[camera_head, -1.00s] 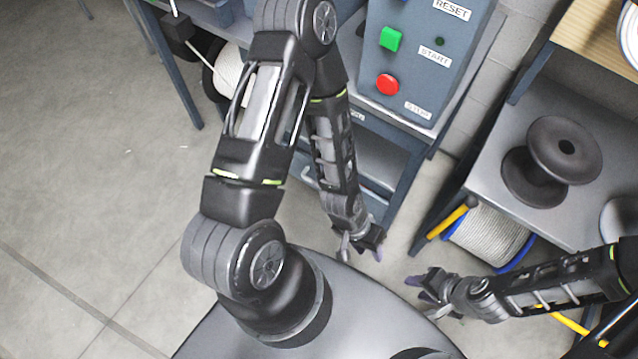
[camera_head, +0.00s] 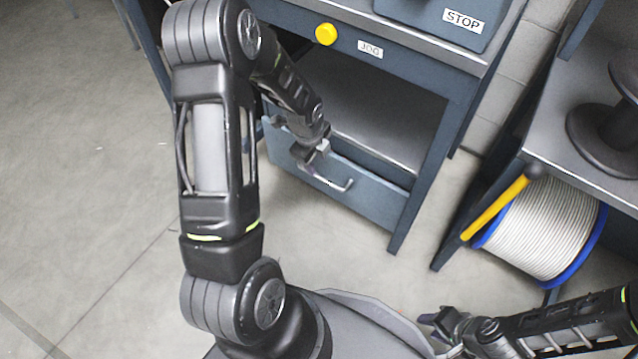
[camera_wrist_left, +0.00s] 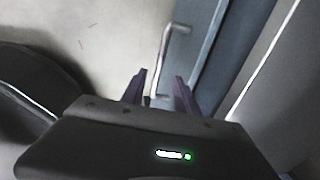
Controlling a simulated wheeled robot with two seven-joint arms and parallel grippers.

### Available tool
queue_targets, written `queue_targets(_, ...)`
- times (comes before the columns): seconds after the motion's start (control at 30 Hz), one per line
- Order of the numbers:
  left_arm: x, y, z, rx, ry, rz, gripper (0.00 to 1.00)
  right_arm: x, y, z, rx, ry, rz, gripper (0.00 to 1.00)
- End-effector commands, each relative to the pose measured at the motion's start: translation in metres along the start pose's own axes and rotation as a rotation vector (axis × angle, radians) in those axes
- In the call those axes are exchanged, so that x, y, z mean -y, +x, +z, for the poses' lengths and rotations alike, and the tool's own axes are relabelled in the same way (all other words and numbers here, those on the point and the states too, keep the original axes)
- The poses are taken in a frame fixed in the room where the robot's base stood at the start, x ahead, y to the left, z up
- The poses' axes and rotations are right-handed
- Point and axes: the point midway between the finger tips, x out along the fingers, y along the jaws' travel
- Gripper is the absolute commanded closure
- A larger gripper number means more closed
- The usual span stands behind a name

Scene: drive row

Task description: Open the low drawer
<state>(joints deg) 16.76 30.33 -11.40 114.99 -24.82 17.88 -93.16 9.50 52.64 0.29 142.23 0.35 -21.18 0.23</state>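The low drawer (camera_head: 376,203) is a blue-grey front under the open shelf of the workbench. It looks shut. Its grey bar handle (camera_head: 346,186) stands out from the front. My left gripper (camera_head: 313,171) is at the left part of the handle and hides that end. In the left wrist view, the drawer front (camera_wrist_left: 215,58) is at the right and the handle (camera_wrist_left: 166,58) runs down towards the space between my open left fingers (camera_wrist_left: 160,88). Whether they touch it, I cannot tell. My right gripper (camera_head: 436,328) is low at the right, away from the drawer, and looks open and empty.
A yellow button (camera_head: 326,34) marked JOG and a control box (camera_head: 430,14) with a STOP label are above the drawer. At right, a cable reel (camera_head: 545,232) with blue rims sits under a shelf holding a black spool (camera_head: 605,120). Floor at left is clear.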

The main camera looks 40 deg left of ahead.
Motion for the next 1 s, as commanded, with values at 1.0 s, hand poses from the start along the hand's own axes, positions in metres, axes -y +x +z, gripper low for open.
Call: queue_targets(1.0,0.0,0.076,0.0,0.0,0.004,0.0,0.64,-0.01,0.032,-0.004,-0.017,0.002,0.0,0.64)
